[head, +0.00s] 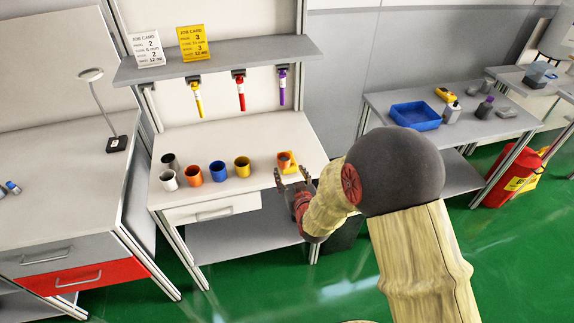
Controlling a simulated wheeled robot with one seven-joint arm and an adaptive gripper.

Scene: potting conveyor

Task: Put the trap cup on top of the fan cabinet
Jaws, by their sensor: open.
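My gripper (292,175) is open at the front right edge of the white workbench, its fingers pointing away from me. A small orange cup (284,159) stands just beyond the fingertips, on or against a yellow piece (292,169). I cannot tell if the fingers touch it. To the left stand a white cup (169,181), a dark grey cup (169,161), an orange cup (193,175), a blue cup (217,172) and a yellow cup (242,167). No label shows which is the trap cup. I cannot identify a fan cabinet.
A grey shelf (220,61) with two job cards and three hanging tools is above the workbench (262,134). A desk with a lamp (98,110) is at left. A grey table with a blue tray (415,116) is at right, near a red bin (507,176).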

